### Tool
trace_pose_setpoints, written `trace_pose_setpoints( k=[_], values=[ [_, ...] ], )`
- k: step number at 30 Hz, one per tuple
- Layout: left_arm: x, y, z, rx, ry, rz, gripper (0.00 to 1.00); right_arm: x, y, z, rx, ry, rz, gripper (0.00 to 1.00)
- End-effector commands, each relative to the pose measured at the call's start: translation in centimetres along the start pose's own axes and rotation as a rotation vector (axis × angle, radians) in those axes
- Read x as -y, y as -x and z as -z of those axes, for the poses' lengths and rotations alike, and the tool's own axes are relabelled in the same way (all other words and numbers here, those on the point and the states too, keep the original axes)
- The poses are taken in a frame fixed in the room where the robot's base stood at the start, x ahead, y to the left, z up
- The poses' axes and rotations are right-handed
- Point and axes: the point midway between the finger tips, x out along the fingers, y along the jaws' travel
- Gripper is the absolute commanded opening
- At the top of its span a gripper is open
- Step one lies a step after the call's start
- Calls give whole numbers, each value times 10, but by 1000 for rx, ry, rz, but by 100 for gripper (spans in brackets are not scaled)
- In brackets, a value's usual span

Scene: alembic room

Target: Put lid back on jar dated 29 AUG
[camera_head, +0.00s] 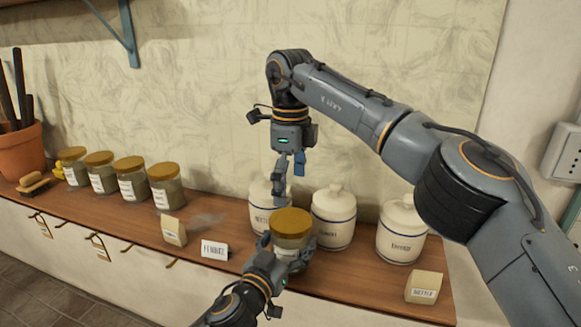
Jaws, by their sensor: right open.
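A glass jar (288,244) stands near the front of the wooden shelf, with a round golden-brown lid (291,222) on its top. Whether the lid is fully seated cannot be told. My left gripper (284,252) comes from below and has its fingers around the jar's sides, hiding part of it. My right gripper (291,168) is open and empty, pointing down above the lid and apart from it. Several similar lidded jars, one of them nearest the middle (166,188), stand in a row at the left. No date is readable on any jar.
A white name card (214,251) and small tan packets (173,232) (424,288) lie along the front. A terracotta pot (22,150) and a brush (33,185) are at far left.

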Motion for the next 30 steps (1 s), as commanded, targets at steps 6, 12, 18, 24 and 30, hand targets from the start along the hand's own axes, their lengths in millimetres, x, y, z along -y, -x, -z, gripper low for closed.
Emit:
trace_pose_setpoints(
  k=[6,12,18,24,30],
  values=[
    [0,0,0,0,0,0,0,0,37,-1,0,-1,1,100],
    [0,0,0,0,0,0,0,0,49,0,0,-1,-1,100],
    [0,0,0,0,0,0,0,0,50,0,0,1,-1,100],
    [0,0,0,0,0,0,97,0,50,0,0,1,-1,100],
    [0,0,0,0,0,0,100,0,50,0,0,0,-1,100]
  ],
)
